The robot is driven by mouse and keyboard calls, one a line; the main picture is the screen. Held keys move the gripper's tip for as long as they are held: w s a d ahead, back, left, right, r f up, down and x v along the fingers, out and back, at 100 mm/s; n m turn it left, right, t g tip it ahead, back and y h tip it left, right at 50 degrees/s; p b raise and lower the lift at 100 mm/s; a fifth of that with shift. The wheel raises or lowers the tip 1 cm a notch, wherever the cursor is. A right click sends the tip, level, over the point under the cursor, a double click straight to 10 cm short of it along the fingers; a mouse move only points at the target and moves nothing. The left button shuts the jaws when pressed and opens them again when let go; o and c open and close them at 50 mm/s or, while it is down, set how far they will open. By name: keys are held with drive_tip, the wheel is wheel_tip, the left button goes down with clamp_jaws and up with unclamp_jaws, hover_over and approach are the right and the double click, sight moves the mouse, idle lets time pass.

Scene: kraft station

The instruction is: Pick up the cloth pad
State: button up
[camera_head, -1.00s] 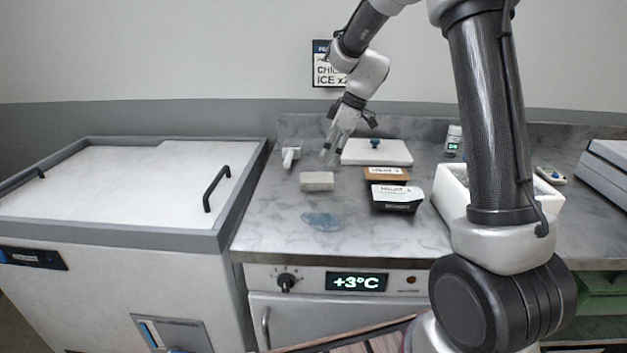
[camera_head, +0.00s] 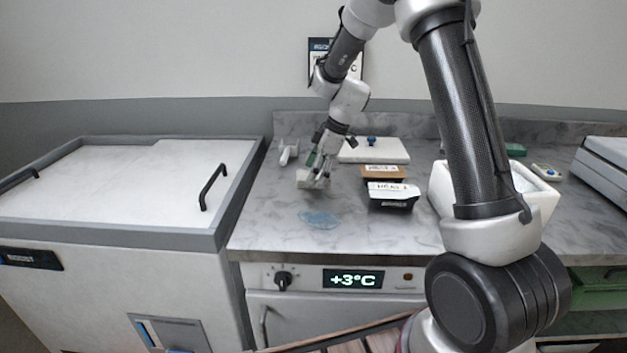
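The cloth pad (camera_head: 312,182) is a small pale grey block on the marble counter, left of the black tray. My gripper (camera_head: 318,176) reaches down from above and its fingertips are at the pad, overlapping it in the picture. The fingers cover part of the pad. I cannot tell whether they are closed on it or just around it, nor whether the pad is clear of the counter.
A bluish wet-looking patch (camera_head: 320,219) lies in front of the pad. A black labelled tray (camera_head: 393,203) and a brown labelled box (camera_head: 383,172) stand to the right. Behind is a white lidded slab (camera_head: 374,152). A white bin (camera_head: 540,190) and chest freezer (camera_head: 110,190) flank the area.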

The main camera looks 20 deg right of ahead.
drive_tip(key=shift+f, duration=0.25)
idle(0.5)
drive_tip(key=c, duration=1)
